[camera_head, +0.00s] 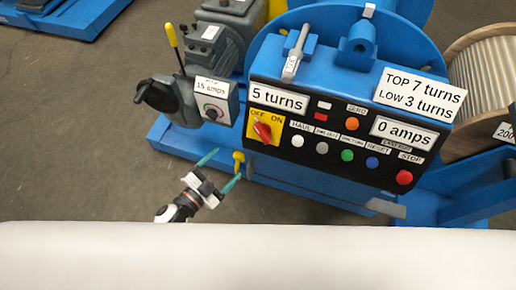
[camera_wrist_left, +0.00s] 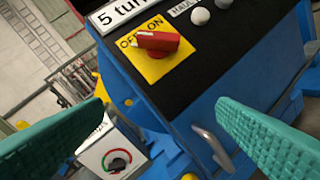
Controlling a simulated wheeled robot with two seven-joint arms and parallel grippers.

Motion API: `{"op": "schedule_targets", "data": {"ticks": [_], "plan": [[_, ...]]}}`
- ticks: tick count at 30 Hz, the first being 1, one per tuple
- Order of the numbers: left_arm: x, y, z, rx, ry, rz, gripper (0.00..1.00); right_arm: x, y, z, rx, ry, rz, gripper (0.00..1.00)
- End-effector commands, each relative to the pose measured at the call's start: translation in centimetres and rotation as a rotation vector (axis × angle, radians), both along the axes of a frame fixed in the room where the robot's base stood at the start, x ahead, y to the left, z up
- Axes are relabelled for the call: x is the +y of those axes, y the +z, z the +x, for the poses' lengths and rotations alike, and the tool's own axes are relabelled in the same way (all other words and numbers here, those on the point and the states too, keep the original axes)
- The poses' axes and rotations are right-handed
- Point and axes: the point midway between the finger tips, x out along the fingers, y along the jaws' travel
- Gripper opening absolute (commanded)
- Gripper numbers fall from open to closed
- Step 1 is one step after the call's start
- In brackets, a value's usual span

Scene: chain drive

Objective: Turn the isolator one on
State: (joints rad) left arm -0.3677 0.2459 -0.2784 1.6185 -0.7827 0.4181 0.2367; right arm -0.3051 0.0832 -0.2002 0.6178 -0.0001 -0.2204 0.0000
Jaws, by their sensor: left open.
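The isolator is a red rotary knob (camera_head: 262,131) on a yellow OFF/ON plate (camera_head: 250,129), at the left of the black control panel. In the head view the knob leans toward the OFF side. In the left wrist view the red knob (camera_wrist_left: 157,41) is at the upper middle on its yellow plate (camera_wrist_left: 153,66). My left gripper (camera_head: 219,171) is open and empty, below and to the left of the knob and apart from it. Its two green fingers (camera_wrist_left: 160,107) show at either side of the left wrist view. My right gripper is not in view.
The black panel (camera_head: 340,172) also carries several coloured buttons and a red stop button (camera_head: 404,177). A dial box labelled 15 amps (camera_head: 214,101) and a black handle (camera_head: 157,93) stand at the left. A grey metal handle (camera_wrist_left: 212,147) sits below the panel.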

Motion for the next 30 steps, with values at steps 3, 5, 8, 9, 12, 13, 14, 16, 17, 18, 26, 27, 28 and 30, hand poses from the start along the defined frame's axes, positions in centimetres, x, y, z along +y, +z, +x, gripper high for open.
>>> {"op": "schedule_targets", "data": {"ticks": [3, 5, 8, 9, 12, 13, 14, 16, 17, 18, 26, 27, 28, 30], "plan": [[-1.6, 3.4, -0.3, -0.106, -0.084, 0.004, 0.81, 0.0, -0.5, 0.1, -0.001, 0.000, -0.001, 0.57], [-2.0, 4.2, -0.4, -0.129, -0.103, 0.004, 0.81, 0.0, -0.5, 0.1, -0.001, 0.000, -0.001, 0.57], [-2.7, 4.6, 0.0, -0.140, -0.113, 0.004, 0.81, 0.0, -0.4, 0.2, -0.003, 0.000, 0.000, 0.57], [-3.0, 4.6, 0.4, -0.139, -0.112, 0.004, 0.81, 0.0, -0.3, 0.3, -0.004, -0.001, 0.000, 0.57], [-4.1, 4.6, 1.7, -0.140, -0.110, 0.004, 0.81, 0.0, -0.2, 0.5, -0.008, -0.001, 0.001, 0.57], [-4.5, 4.7, 2.2, -0.139, -0.110, 0.003, 0.81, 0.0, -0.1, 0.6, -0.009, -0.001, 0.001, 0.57], [-4.9, 4.6, 2.6, -0.138, -0.110, 0.002, 0.81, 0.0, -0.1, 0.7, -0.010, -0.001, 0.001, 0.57], [-5.9, 4.6, 3.7, -0.138, -0.109, 0.003, 0.81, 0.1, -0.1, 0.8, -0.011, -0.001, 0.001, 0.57], [-6.3, 4.6, 4.2, -0.138, -0.108, 0.002, 0.81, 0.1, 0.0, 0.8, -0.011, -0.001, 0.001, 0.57], [-6.8, 4.6, 4.8, -0.138, -0.108, 0.003, 0.81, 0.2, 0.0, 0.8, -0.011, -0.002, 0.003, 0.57], [-9.4, 4.4, 7.7, -0.135, -0.107, 0.003, 0.81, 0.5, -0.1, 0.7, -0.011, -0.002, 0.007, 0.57], [-9.6, 4.5, 7.9, -0.135, -0.107, 0.003, 0.81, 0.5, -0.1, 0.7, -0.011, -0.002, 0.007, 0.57], [-9.8, 4.4, 8.1, -0.135, -0.107, 0.004, 0.81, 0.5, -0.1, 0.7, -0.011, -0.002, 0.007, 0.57], [-10.0, 4.4, 8.3, -0.134, -0.107, 0.004, 0.81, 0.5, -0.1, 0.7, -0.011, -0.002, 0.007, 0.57]]}}
